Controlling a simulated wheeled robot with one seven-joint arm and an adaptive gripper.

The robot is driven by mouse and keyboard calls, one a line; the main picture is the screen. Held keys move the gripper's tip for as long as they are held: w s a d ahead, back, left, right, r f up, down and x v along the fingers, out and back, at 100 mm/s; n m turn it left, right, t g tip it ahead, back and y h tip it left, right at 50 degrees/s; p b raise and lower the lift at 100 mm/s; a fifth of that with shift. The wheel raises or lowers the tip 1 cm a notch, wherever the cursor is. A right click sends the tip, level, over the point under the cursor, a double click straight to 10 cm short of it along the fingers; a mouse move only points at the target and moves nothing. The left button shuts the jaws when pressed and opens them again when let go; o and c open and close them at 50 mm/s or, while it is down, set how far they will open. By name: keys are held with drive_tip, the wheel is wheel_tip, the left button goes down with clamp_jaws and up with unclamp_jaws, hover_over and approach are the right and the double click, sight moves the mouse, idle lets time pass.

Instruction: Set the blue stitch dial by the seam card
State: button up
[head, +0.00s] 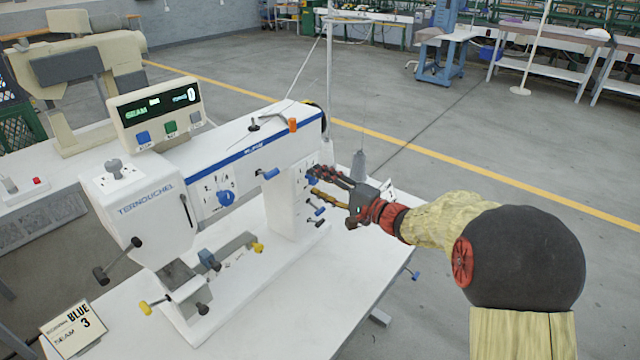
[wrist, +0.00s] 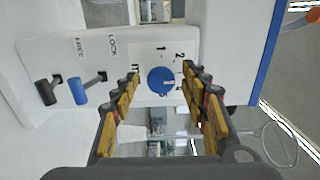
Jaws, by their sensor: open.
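In the head view this dial (head: 311,178) is at the right end of the white sewing machine, partly hidden by my gripper (head: 330,182). In the wrist view my gripper (wrist: 166,88) is open, its fingers to either side of the dial. I cannot tell whether they touch it or which number its mark faces.
Another blue dial (head: 225,198) is on the machine's front. A blue lever (wrist: 78,91) and a dark lever (wrist: 45,92) stick out near FREE and LOCK labels. A display box (head: 158,113) shows SEAM and 0. The white table's (head: 330,290) front right is mostly clear.

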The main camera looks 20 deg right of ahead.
drive_tip(key=shift+d, duration=0.1)
drive_tip(key=v, duration=1.2)
idle(0.4)
